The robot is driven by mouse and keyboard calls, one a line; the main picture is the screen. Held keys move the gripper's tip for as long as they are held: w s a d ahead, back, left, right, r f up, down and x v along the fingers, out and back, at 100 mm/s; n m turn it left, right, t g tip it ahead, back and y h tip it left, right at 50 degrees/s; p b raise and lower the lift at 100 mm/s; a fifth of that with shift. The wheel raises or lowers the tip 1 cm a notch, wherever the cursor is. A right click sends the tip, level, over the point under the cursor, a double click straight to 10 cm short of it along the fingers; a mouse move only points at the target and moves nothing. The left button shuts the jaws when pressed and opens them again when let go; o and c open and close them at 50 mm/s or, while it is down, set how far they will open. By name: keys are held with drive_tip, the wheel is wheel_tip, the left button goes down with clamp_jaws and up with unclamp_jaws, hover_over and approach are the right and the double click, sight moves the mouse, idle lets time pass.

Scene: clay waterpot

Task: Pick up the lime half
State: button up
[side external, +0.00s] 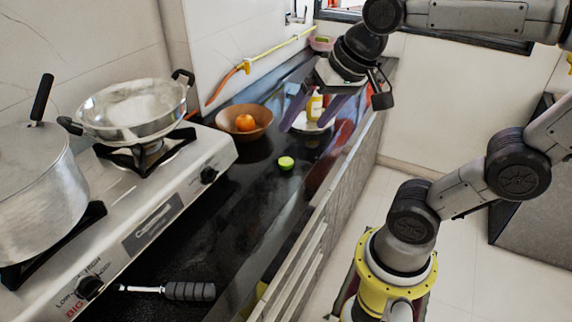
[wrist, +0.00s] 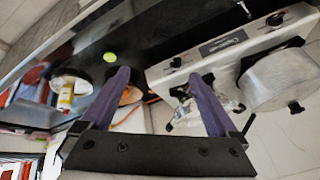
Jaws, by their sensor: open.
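The lime half (side external: 286,163) is a small bright green piece lying on the dark counter, in front of the brown bowl. It also shows in the wrist view (wrist: 110,57), above and a little left of the left fingertip. My gripper (side external: 307,128) is open and empty, with its purple fingers apart and pointing down above the counter. In the side view it is above and to the right of the lime half, and farther back along the counter. In the wrist view both fingers (wrist: 160,72) show with nothing held between them.
A brown bowl (side external: 262,134) holds an orange fruit (side external: 245,122). A yellow bottle (side external: 314,106) stands behind my gripper. A gas stove (side external: 165,205) with a wok (side external: 133,110) and a pot (side external: 38,185) fills the left. A dark-handled tool (side external: 188,291) lies in front.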

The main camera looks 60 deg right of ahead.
drive_tip(key=w+d+m+g, duration=0.1)
drive_tip(key=w+d+m, duration=0.4)
drive_tip(key=w, duration=0.4)
drive_tip(key=m+g, duration=0.5)
drive_tip(key=m, duration=0.2)
hover_over(286, 162)
drive_tip(key=f, duration=2.4)
drive_tip(key=shift+w+d+f, duration=0.15)
drive_tip(key=shift+d+f, duration=0.15)
drive_tip(key=shift+f, duration=0.05)
drive_tip(key=shift+a+f, duration=0.15)
drive_tip(key=shift+f, duration=1.3)
drive_tip(key=shift+a+f, duration=0.1)
drive_tip(key=shift+f, duration=1.3)
drive_tip(key=shift+c, duration=0.2)
drive_tip(key=c, duration=1.4)
